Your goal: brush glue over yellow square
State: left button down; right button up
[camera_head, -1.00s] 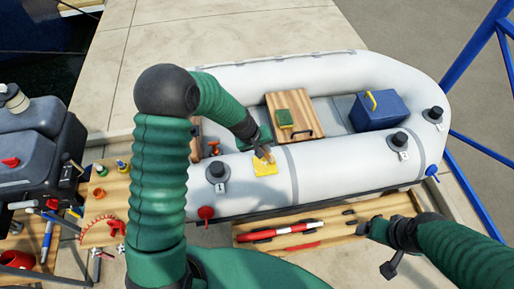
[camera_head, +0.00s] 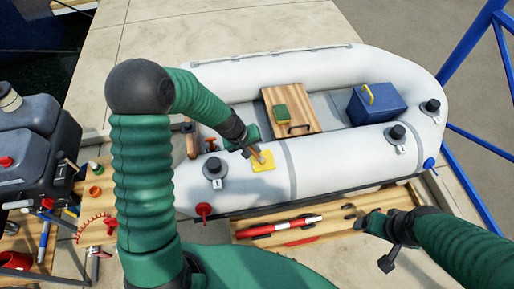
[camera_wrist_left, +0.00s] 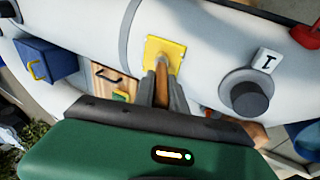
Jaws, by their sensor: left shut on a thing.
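The yellow square (camera_head: 267,166) is a flat patch on the near white tube of the inflatable boat (camera_head: 330,158). My left gripper (camera_head: 253,148) is shut on a brush (camera_head: 260,156) with a light brown tip. The tip is over the upper left part of the square. In the left wrist view, the brush (camera_wrist_left: 162,72) points at the yellow square (camera_wrist_left: 165,46) and overlaps its lower middle; whether it touches cannot be told. My right gripper (camera_head: 366,222) is low at the right, above a wooden board, its jaws too small to read.
Inside the boat are a wooden seat (camera_head: 284,96) with a green-yellow sponge and a blue box (camera_head: 376,104). Black fittings (camera_head: 214,168) stand on the near tube. A wooden shelf (camera_head: 92,206) with an orange cup is at left. A red-white tool (camera_head: 280,227) lies on the board.

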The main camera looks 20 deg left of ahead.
pick_arm(q)
jog(key=shift+r, duration=0.1)
notch_tip(320, 180, up, 6)
jog(key=p, duration=0.5)
jog(key=shift+d, duration=0.1)
notch_tip(320, 180, up, 3)
jog(key=p, duration=0.3)
dwell(0.4)
